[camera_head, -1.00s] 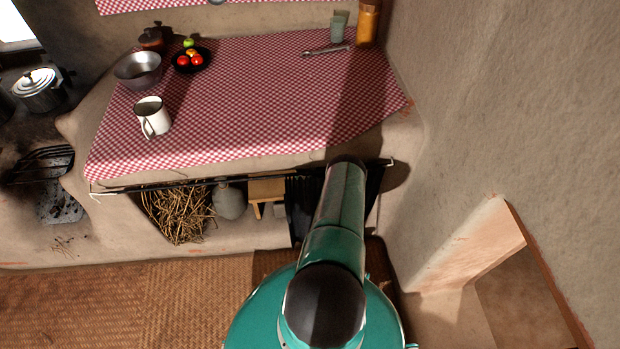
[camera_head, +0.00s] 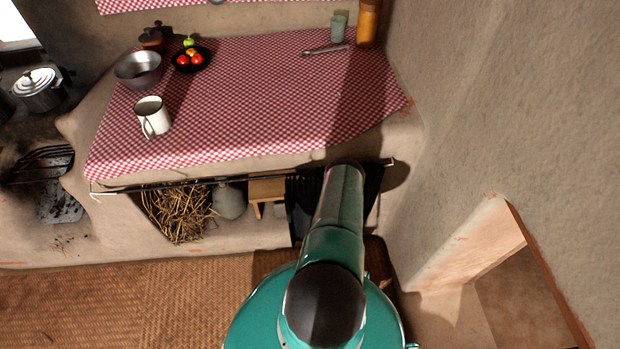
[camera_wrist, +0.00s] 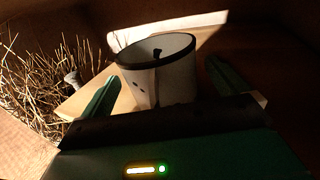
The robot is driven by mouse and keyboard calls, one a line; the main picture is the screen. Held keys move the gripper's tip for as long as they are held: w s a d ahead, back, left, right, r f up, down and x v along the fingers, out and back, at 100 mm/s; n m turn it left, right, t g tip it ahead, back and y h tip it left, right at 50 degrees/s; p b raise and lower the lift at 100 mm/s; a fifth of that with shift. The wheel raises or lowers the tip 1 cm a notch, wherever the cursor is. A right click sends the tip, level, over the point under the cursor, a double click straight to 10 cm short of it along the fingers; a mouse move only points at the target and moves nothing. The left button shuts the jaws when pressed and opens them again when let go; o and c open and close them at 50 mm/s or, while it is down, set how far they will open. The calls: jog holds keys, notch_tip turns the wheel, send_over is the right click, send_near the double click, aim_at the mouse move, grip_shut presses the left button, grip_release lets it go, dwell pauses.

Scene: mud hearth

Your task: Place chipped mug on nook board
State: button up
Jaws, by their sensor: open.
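In the wrist view, a pale mug (camera_wrist: 165,82) with a dark rim and dark chip-like marks stands upright between the fingers of my gripper (camera_wrist: 162,74). The gripper is open, with one finger on each side of the mug. A pale wooden board (camera_wrist: 78,102) shows under and beside the mug; the mug's base is hidden behind my gripper, so contact cannot be seen. The wooden board also shows in the head view (camera_head: 267,188), in the nook under the counter. My gripper is hidden behind my arm there. Another white mug (camera_head: 152,118) stands on the checked cloth.
Straw (camera_wrist: 35,90) lies left of the board, with a grey jug (camera_head: 230,202) nearby. A rail (camera_head: 240,180) runs along the counter's front edge above the nook. A metal bowl (camera_head: 139,70) and a fruit bowl (camera_head: 190,60) stand on the cloth. A wall (camera_head: 500,120) rises at right.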

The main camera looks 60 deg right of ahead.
jog(key=v, duration=1.2)
